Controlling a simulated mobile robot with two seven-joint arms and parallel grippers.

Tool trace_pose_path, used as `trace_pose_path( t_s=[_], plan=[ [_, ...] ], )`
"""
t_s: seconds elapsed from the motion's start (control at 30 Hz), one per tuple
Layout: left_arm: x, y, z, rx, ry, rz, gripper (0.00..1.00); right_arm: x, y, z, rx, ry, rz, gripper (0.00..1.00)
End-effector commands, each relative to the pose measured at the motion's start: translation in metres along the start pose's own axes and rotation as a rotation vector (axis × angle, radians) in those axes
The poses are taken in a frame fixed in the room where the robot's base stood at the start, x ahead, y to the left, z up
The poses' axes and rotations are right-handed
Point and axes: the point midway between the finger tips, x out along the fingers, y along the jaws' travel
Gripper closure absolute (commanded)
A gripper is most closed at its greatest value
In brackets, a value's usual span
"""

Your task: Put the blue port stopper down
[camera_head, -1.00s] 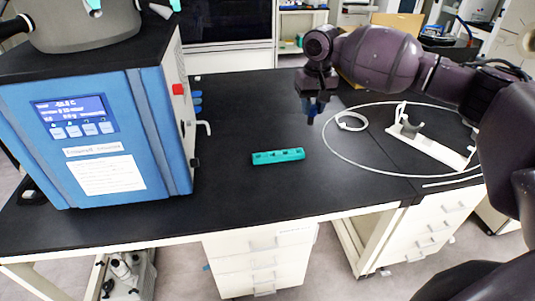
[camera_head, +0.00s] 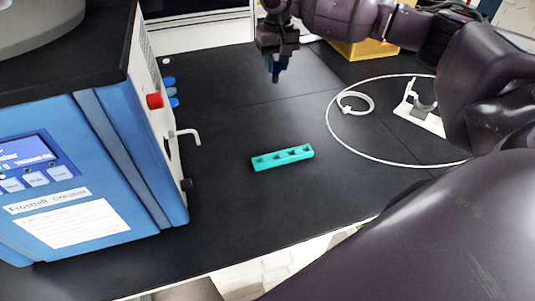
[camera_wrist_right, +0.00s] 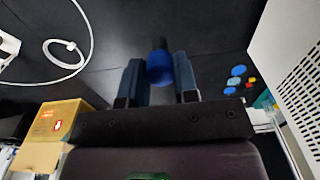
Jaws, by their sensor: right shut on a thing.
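My right gripper (camera_head: 276,72) is shut on the blue port stopper (camera_wrist_right: 160,68) and hangs above the black bench, behind the teal rack (camera_head: 268,164). In the right wrist view the blue rounded body of the stopper sits between the two fingers (camera_wrist_right: 155,82), with a dark end pointing away. In the head view only its small blue lower end (camera_head: 276,77) shows below the fingers. It looks clear of the bench top. My left gripper is not in view.
The blue freeze dryer (camera_head: 75,150) stands at the left, with a white bent outlet (camera_head: 187,134) and several blue round parts on its side. A white tube loop (camera_head: 358,158) and a white stand (camera_head: 420,118) lie at the right. Open bench (camera_head: 235,110) surrounds the rack.

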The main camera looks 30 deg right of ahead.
Motion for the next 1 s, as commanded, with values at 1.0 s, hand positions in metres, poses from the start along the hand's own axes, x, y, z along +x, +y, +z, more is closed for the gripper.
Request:
trace_pose_path(
  t_s=[1.0],
  plan=[
    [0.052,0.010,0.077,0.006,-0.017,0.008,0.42,0.172,0.001,0.006,0.000,-0.046,0.012,1.00]
  ],
)
